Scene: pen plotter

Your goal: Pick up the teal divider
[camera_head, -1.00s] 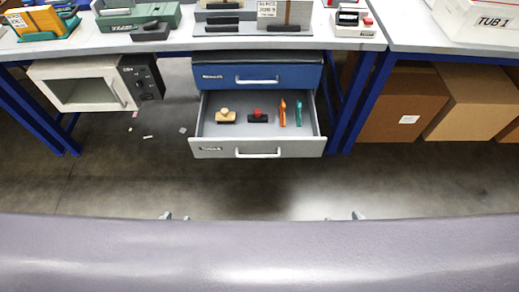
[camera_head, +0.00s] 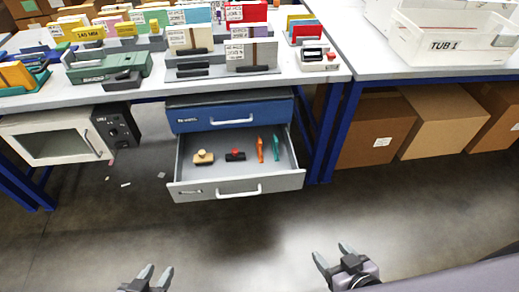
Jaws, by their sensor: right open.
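A slim teal item (camera_head: 276,147) lies in the open grey drawer (camera_head: 235,188), to the right of a similar orange one (camera_head: 261,149). On the table, a pale blue-teal card (camera_head: 197,14) stands upright among labelled cards. I cannot tell from the picture which of the two teal-coloured things is the divider. My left gripper (camera_head: 156,272) is at the bottom edge, fingers apart and empty. My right gripper (camera_head: 332,252) is open and empty, below and to the right of the drawer. Neither gripper touches anything.
A wooden-handled stamp (camera_head: 203,157) and a red-knobbed one (camera_head: 235,155) lie in the drawer. A closed blue drawer (camera_head: 230,115) is above. A microwave (camera_head: 60,137) is at left, cardboard boxes (camera_head: 375,130) and a white tub (camera_head: 450,40) at right. The floor before the drawer is clear.

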